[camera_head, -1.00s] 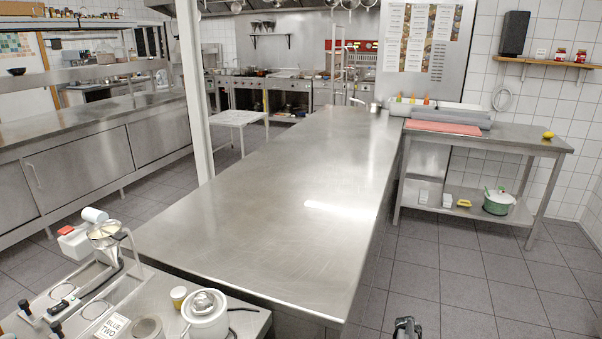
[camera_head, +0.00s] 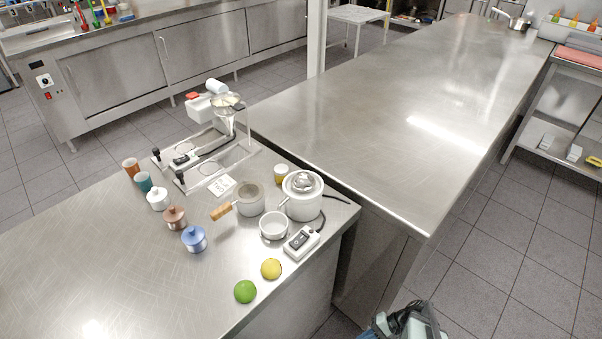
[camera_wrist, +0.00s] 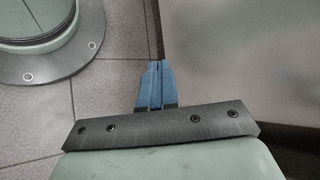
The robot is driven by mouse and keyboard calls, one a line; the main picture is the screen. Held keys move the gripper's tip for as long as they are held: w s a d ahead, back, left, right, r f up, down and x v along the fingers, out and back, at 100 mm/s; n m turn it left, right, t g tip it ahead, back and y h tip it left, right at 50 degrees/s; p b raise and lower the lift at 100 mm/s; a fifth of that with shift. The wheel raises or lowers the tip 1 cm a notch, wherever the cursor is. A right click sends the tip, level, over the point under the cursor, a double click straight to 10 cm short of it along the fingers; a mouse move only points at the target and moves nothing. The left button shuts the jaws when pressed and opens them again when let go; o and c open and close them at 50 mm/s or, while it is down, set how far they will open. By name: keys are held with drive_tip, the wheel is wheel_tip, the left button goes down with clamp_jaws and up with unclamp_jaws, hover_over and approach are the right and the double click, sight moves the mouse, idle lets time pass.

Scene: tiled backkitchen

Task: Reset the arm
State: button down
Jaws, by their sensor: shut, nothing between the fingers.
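My gripper (camera_wrist: 156,86) shows in the wrist view with its two blue fingers together and nothing between them. It hangs over the grey tiled floor, beside the edge of a grey panel or surface on the right. In the head view part of my arm (camera_head: 408,322) shows at the bottom edge, right of the near counter; the fingers cannot be made out there.
The near steel counter (camera_head: 100,250) holds a lime (camera_head: 245,291), a lemon (camera_head: 271,268), a pot (camera_head: 302,200), a saucepan (camera_head: 250,200), small lidded jars and a metal rack. A long steel table (camera_head: 400,130) behind it is mostly bare. Tiled floor (camera_head: 490,260) lies open at right.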

drive_tip(key=s+a+n+g+h, duration=0.5)
drive_tip(key=s+n+h, duration=0.1)
drive_tip(key=s+h, duration=0.4)
drive_tip(key=shift+s+a+f, duration=0.15)
drive_tip(key=shift+s+f, duration=0.05)
drive_tip(key=shift+s, duration=0.3)
